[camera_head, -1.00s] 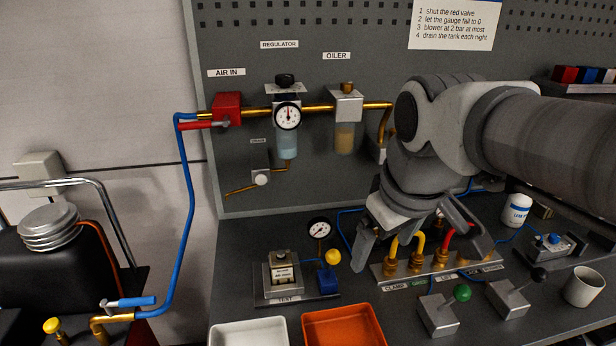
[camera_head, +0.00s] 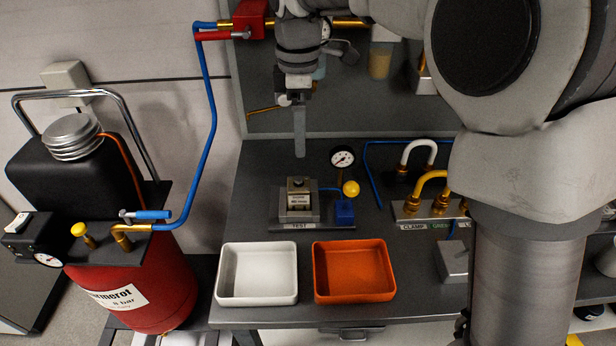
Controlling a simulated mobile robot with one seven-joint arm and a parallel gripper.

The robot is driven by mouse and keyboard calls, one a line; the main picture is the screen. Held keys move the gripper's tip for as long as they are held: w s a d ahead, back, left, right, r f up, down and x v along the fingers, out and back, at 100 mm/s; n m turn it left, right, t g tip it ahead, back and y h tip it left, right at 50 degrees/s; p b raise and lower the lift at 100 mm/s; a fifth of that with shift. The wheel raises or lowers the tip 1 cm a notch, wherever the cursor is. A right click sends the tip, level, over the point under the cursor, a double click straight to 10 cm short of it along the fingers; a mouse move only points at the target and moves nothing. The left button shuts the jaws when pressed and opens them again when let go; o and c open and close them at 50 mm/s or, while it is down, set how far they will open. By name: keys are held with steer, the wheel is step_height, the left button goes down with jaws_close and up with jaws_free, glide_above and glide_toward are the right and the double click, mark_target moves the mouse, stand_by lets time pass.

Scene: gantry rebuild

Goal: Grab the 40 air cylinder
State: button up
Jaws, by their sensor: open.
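A small block-shaped part (camera_head: 299,199) with a pale label and a dark top sits upright in the grey test stand (camera_head: 285,220), marked TEST, on the bench. It looks like the air cylinder, but its label is too small to read surely. My gripper (camera_head: 299,152) points down above and behind the block in the picture, apart from it. I see the gripper nearly edge-on, with one finger covering the other. Nothing shows in its grip.
A gauge (camera_head: 342,157), a yellow knob (camera_head: 351,188) and a blue block (camera_head: 344,211) stand right of the test stand. A white tray (camera_head: 257,298) and an orange tray (camera_head: 353,294) lie in front. The red tank (camera_head: 140,290) stands left of the bench.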

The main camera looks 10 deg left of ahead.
mark_target(301, 178)
step_height(301, 178, down, 12)
steer(key=shift+r+b, duration=0.25)
steer(key=shift+b, duration=0.45)
steer(key=shift+s+a+f, duration=0.1)
steer(key=shift+f, duration=1.25)
steer(key=shift+s+a+f, duration=0.1)
steer(key=shift+f, duration=1.2)
jaws_close()
steer(key=shift+r, duration=0.1)
